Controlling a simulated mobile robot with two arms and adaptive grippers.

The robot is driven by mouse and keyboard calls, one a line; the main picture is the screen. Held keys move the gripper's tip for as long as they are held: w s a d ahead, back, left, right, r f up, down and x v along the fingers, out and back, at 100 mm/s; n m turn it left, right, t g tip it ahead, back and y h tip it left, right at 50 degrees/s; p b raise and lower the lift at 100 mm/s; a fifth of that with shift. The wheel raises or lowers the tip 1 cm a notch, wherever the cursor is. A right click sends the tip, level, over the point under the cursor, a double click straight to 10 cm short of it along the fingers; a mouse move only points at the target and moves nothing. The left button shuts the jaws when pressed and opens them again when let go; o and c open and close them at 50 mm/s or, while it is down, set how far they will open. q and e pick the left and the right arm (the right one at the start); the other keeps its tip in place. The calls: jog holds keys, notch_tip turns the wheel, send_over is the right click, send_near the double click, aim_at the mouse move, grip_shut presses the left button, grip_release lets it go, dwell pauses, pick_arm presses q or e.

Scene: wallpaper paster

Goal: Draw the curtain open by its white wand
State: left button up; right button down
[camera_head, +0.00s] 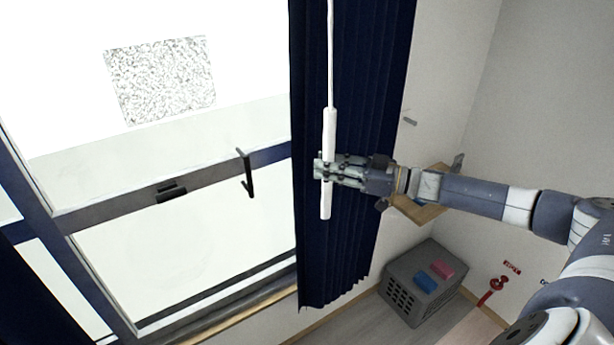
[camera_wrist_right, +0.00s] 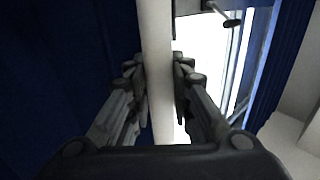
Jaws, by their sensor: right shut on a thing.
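The dark blue curtain (camera_head: 350,60) hangs in folds at the right side of the window. The white wand (camera_head: 329,122) hangs upright in front of it, a thin rod above and a thicker handle below. My right gripper (camera_head: 325,169) comes in from the right and is shut on the handle, around its middle. In the right wrist view the wand (camera_wrist_right: 156,40) runs between the two fingers of the gripper (camera_wrist_right: 158,80). My left gripper is not in view.
The window has a dark handle (camera_head: 248,173) left of the curtain. A wooden shelf (camera_head: 424,212) is on the wall behind my right arm. More dark blue cloth shows at the lower left.

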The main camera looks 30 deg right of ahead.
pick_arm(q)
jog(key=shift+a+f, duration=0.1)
pick_arm(e)
jog(key=shift+d, duration=0.9)
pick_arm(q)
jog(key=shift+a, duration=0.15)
pick_arm(e)
jog(key=c, duration=1.4)
grip_release()
jog(key=v, duration=1.2)
jog(key=shift+a, duration=0.1)
